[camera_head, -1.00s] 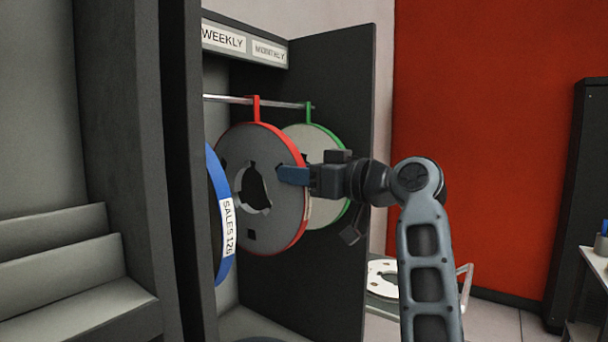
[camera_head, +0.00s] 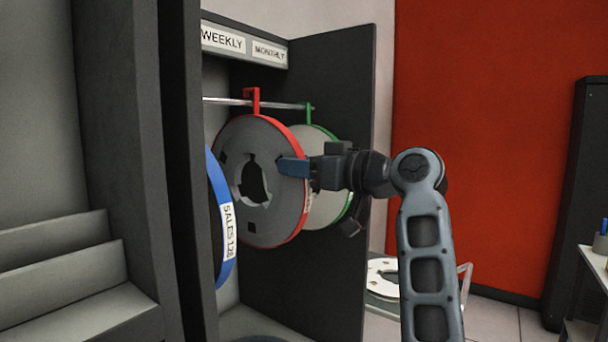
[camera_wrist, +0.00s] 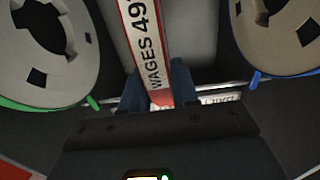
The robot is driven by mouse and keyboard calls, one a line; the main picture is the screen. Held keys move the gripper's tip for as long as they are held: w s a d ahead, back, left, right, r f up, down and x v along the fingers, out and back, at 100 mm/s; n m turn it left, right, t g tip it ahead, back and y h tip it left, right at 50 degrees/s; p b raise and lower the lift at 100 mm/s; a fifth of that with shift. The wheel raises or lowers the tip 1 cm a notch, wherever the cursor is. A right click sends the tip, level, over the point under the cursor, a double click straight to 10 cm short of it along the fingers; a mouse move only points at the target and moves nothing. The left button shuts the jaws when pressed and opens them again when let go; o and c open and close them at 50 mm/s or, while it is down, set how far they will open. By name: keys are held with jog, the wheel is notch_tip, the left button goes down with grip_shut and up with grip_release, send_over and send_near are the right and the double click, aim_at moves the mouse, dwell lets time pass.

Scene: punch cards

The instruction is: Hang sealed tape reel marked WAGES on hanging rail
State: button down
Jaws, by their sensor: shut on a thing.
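The red-rimmed grey reel (camera_head: 228,150) hangs upright in the open cabinet, its red hook (camera_head: 253,98) at the hanging rail (camera_head: 228,101). The hook's top stands above the rail; I cannot tell whether it bears on it. My gripper (camera_head: 290,168), with blue fingers, is shut on this reel's right rim. In the wrist view its red rim carries the label WAGES 49 (camera_wrist: 146,45), its end cut off, between my gripper's fingers (camera_wrist: 158,92). The rail also shows in the wrist view (camera_wrist: 220,85).
A blue-rimmed reel marked SALES (camera_head: 220,220) is close on the left, partly hidden by the cabinet edge. A green-rimmed reel (camera_head: 330,215) hangs on the right behind the red one. WEEKLY (camera_head: 222,39) and MONTHLY (camera_head: 269,52) signs top the cabinet. Another reel (camera_head: 383,281) lies low outside.

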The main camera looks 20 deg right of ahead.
jog(key=shift+r, duration=0.35)
jog(key=shift+d, duration=0.1)
jog(key=shift+s+d, duration=0.25)
jog(key=shift+s, duration=0.2)
jog(key=p+v, duration=0.1)
jog(key=v, duration=2)
dwell(1.0)
jog(key=shift+w, duration=0.1)
